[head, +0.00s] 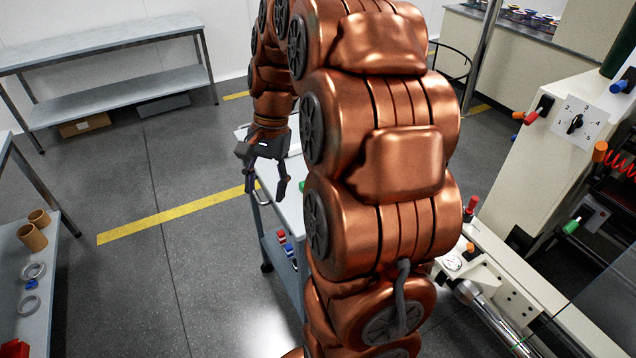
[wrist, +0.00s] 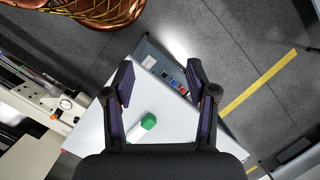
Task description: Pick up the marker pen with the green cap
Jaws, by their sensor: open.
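The marker pen (wrist: 140,130) has a green cap and a white barrel. It lies on the white top of a small cart (wrist: 95,128), low between my fingers in the wrist view, with part of the barrel hidden by my gripper. In the wrist view my gripper (wrist: 160,75) is open and empty. In the head view my gripper (head: 266,190) hangs at the left edge of the cart (head: 291,212).
Small red, blue and white items (head: 287,247) sit on the cart's lower level. A machine with a dial panel (head: 578,122) stands close on the right. A grey bench (head: 100,45) is at the back left, and a side table (head: 45,270) holds cups and rings. Open floor lies left of the cart.

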